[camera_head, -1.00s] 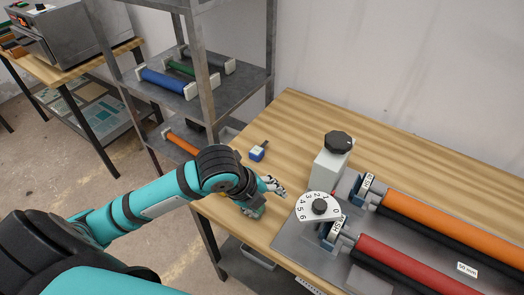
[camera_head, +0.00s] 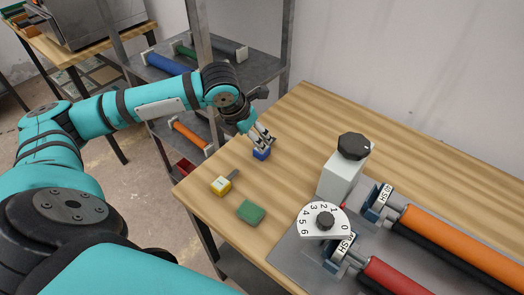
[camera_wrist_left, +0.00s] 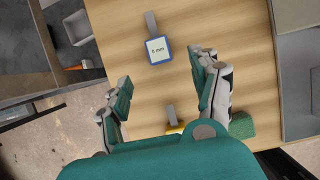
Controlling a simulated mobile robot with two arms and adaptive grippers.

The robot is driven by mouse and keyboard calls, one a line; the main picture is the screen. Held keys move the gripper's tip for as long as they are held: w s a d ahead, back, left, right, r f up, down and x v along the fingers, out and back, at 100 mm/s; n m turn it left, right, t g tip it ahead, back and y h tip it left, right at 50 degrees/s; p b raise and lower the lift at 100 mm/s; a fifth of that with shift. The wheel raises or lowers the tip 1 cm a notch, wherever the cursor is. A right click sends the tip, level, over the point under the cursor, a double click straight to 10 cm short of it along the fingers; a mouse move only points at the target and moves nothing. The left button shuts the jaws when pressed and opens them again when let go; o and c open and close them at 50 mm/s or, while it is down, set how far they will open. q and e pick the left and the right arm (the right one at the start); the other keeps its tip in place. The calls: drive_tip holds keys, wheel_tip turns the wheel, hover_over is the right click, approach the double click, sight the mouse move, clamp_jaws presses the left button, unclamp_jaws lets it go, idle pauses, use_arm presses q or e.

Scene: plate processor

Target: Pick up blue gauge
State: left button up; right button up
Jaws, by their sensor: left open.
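The blue gauge (camera_head: 261,153) is a small blue block on the wooden table. In the wrist view the blue gauge (camera_wrist_left: 158,50) shows a white label reading "5 mm" or similar and a grey metal tab pointing away. My left gripper (camera_head: 262,136) is over it in the head view, its fingers partly covering it. In the wrist view my left gripper (camera_wrist_left: 160,90) is open, with the gauge beyond the fingertips and nothing between the fingers. My right gripper is in neither view.
A yellow gauge (camera_head: 221,185) and a green block (camera_head: 250,212) lie near the table's left edge. A plate processor with a numbered dial (camera_head: 324,221), a grey post (camera_head: 343,173) and orange (camera_head: 465,247) and red rollers stands right. A metal shelf (camera_head: 250,68) is behind.

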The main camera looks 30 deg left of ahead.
sight(256, 153)
use_arm(q)
drive_tip(key=x, duration=0.9)
drive_tip(key=shift+w+p, duration=0.25)
drive_tip(key=shift+p, duration=0.05)
drive_tip(key=shift+c, duration=0.2)
drive_tip(key=c, duration=1.2)
drive_tip(key=shift+a+r, duration=0.1)
